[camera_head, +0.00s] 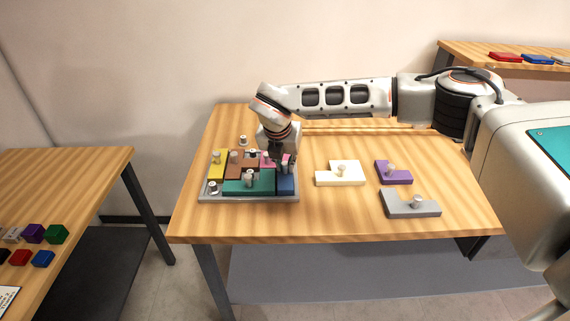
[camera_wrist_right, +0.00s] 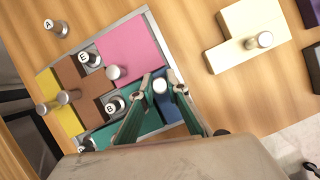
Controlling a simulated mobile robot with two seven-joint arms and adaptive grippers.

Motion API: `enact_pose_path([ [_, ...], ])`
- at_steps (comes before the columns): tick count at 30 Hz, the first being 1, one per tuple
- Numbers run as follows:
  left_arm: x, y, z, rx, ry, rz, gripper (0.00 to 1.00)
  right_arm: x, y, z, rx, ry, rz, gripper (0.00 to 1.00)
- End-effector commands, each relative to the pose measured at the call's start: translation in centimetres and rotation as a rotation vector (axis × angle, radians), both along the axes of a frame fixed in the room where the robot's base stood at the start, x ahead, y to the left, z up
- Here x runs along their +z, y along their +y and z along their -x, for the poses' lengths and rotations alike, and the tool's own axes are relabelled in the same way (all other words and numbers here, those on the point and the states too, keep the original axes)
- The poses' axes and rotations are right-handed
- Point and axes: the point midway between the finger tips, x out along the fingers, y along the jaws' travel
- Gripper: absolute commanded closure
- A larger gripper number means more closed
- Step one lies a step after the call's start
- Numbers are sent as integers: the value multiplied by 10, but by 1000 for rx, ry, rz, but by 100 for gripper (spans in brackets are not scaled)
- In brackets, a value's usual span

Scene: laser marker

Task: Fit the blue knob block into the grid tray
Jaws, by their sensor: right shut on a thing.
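The blue knob block (camera_head: 286,186) is at the front right corner of the grid tray (camera_head: 248,201). In the wrist view the blue block (camera_wrist_right: 171,112) lies beside the teal block, inside the tray's rim (camera_wrist_right: 158,42). My right gripper (camera_head: 284,163) points down over it, and in the wrist view its fingers (camera_wrist_right: 160,88) stand on either side of the metal knob, shut on it. Whether the block is fully seated I cannot tell. The tray also holds yellow, brown, pink and teal (camera_head: 250,184) blocks with knobs. My left gripper is not in view.
Loose cream (camera_head: 340,173), purple (camera_head: 394,172) and grey (camera_head: 410,203) knob blocks lie on the table right of the tray. A lettered metal peg (camera_wrist_right: 56,27) stands just outside the tray. A side table (camera_head: 70,190) with small coloured cubes is at left.

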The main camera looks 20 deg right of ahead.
Motion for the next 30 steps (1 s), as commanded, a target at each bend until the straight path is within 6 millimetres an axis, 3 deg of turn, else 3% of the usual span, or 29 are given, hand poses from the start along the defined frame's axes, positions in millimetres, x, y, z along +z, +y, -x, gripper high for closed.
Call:
enact_pose_path([
  [1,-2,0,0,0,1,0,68,-3,0,0,1,1,0,100],
  [2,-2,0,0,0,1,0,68,-3,0,0,1,1,0,83],
  [3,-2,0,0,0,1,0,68,-3,0,0,1,0,0,72],
  [4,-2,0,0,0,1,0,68,-2,0,0,1,1,0,68],
  [12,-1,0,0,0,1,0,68,-2,0,0,1,2,1,68],
  [17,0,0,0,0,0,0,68,8,2,2,1,0,0,68],
  [30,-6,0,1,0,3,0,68,85,18,29,2,-3,0,68],
])
